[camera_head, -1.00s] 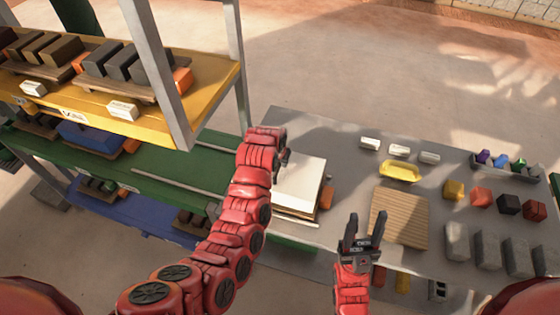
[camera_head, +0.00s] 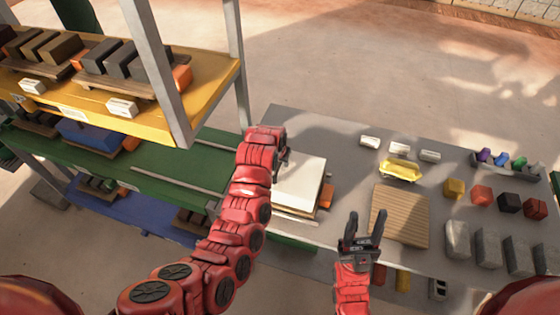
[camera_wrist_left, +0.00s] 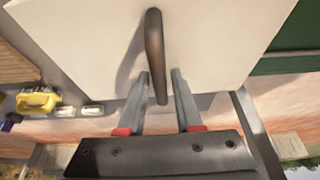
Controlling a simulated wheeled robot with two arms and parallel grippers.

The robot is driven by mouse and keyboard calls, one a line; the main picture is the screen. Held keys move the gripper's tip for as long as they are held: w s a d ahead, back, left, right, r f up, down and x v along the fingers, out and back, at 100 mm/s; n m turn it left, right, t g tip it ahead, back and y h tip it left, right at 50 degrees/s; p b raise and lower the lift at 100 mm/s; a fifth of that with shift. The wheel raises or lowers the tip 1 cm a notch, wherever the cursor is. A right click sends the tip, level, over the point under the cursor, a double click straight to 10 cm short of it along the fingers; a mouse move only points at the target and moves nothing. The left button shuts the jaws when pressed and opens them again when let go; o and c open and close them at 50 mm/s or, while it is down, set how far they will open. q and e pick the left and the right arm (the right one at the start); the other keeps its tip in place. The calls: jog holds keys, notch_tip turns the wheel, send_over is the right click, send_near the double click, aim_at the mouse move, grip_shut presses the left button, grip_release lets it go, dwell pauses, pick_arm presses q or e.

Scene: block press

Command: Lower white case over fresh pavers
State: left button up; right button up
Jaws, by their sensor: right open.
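The white case (camera_head: 302,180), a flat-topped box, is at the left end of the grey table, above a wooden board (camera_head: 297,215). An orange block (camera_head: 327,196) shows at its right edge. What is under the case is hidden, and I cannot tell whether the case touches the board. My left gripper (camera_wrist_left: 160,75) is at the case's top, with its fingers close on both sides of the brown bar handle (camera_wrist_left: 154,45). My right gripper (camera_head: 367,212) is open and empty, near the front edge of the slatted wooden board (camera_head: 402,212).
On the grey table (camera_head: 345,165) are a yellow tray (camera_head: 400,170), several small white blocks (camera_head: 370,142), coloured blocks (camera_head: 481,196) and grey blocks (camera_head: 457,240). A rack with a yellow shelf (camera_head: 200,95) and a green shelf (camera_head: 165,170) stands at left.

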pick_arm(q)
jog(key=shift+o, duration=1.2)
jog(key=shift+s+r+b, duration=0.15)
jog(key=shift+r+b, duration=0.2)
jog(key=shift+r, duration=0.15)
jog(key=b+v, duration=0.2)
jog(key=v, duration=0.6)
jog(key=shift+r, duration=0.1)
jog(key=p+v, duration=0.6)
jog(key=v, duration=0.2)
jog(key=shift+s+a, duration=0.15)
